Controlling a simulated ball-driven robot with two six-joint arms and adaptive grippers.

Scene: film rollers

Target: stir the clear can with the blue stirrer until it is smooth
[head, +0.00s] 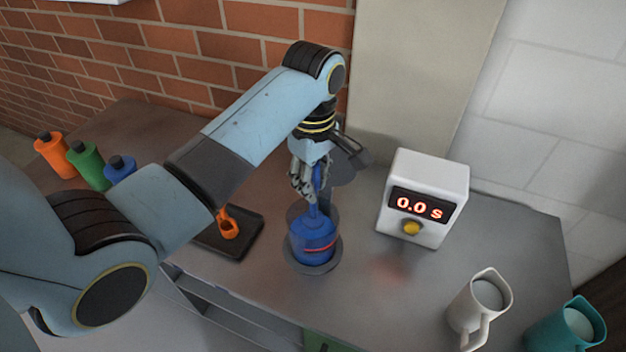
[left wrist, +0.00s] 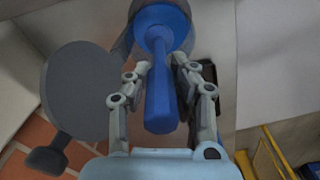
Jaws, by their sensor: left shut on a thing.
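The clear can (head: 314,240) stands upright on a dark round base near the middle of the counter, with blue contents and a red line around its side. My left gripper (head: 308,186) is above the can, shut on the blue stirrer (head: 316,198). The stirrer points down into the can's mouth. In the left wrist view the stirrer (left wrist: 161,95) lies between the two fingers, its wide blue part at the can (left wrist: 122,42). The state of the mix inside cannot be told. My right gripper is not in view.
A white timer box (head: 425,195) reading 0.0 s stands right of the can. A white jug (head: 478,308) and a teal jug (head: 568,325) are at front right. A dark tray (head: 246,243) with an orange item lies left. Orange, green and blue bottles (head: 86,165) stand far left.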

